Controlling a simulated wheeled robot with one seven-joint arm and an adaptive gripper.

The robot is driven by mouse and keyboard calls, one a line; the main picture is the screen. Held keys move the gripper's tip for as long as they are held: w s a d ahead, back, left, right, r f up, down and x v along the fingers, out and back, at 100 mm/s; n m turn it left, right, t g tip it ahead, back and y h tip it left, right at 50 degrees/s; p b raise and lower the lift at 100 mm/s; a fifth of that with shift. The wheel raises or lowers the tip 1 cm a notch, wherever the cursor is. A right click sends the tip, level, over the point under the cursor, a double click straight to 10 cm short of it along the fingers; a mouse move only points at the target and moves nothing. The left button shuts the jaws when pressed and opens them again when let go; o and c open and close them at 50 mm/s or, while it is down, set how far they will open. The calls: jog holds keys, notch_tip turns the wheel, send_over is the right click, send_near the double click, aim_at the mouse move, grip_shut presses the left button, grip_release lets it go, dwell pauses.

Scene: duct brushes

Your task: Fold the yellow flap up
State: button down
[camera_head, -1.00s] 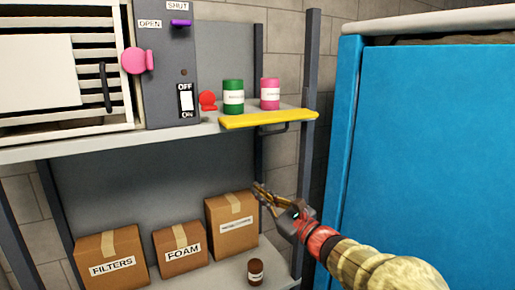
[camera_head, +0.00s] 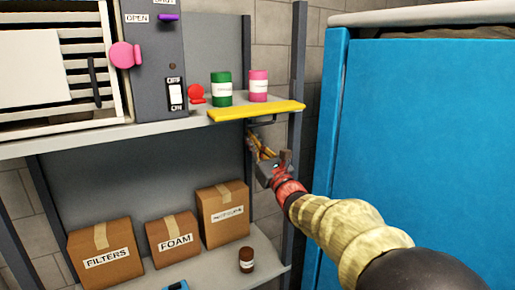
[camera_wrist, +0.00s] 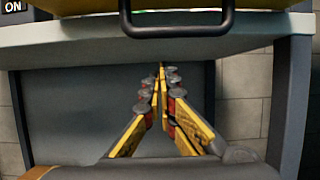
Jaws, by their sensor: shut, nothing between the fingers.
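The yellow flap (camera_head: 256,111) lies roughly flat along the front right edge of the upper shelf. In the wrist view, a strip of yellow (camera_wrist: 85,5) shows at the top edge. A black bar handle (camera_wrist: 178,31) hangs at the shelf's front edge, under the flap. My gripper (camera_head: 253,138) is below the flap, pointing up and away. Its fingertips meet in the wrist view (camera_wrist: 161,70), shut and empty. They look apart from the handle and lie lower than it in that view.
A green can (camera_head: 221,89), a pink can (camera_head: 258,85) and a red piece (camera_head: 195,94) stand behind the flap. Several boxes and a brown jar (camera_head: 246,260) are on the lower shelf. A grey post (camera_head: 297,80) and blue cabinet (camera_head: 430,150) stand right.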

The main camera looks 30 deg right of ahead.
jog(key=shift+s+r+p, duration=0.45)
jog(key=shift+s+r, duration=0.65)
jog(key=shift+s, duration=0.1)
jog(key=shift+s, duration=0.1)
jog(key=shift+r, duration=0.1)
jog(key=shift+s+d+r+g+p, duration=0.1)
jog(key=shift+s+r+g+p, duration=0.1)
jog(key=shift+g+p, duration=0.55)
jog(key=shift+p, duration=0.3)
jog(key=shift+s+r+g+p, duration=0.1)
jog(key=shift+s+g+p, duration=0.05)
jog(key=shift+g+p, duration=0.4)
